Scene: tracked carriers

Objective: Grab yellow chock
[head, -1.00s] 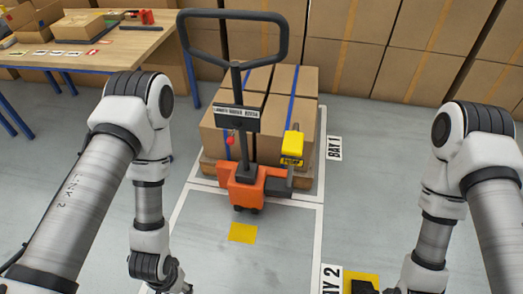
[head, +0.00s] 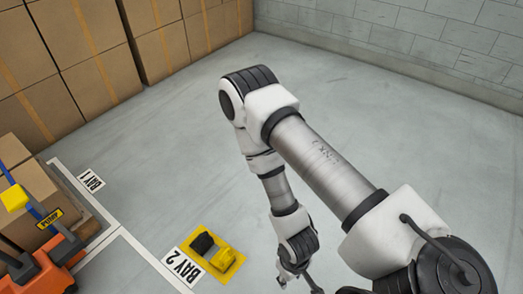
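The yellow chock (head: 223,258) sits on a flat yellow pad (head: 236,268) on the floor, at the lower middle of the head view. A black chock (head: 203,244) sits on the same pad, just to its upper left. My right gripper (head: 299,284) hangs to the right of the pad, apart from the yellow chock. It is small and partly cut by the bottom edge, so its opening is unclear. My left gripper is out of view.
A BAY 2 label (head: 184,269) lies left of the pad and a BAY 1 label (head: 91,181) farther back. The floor behind my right arm is clear to the grey wall (head: 440,50).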

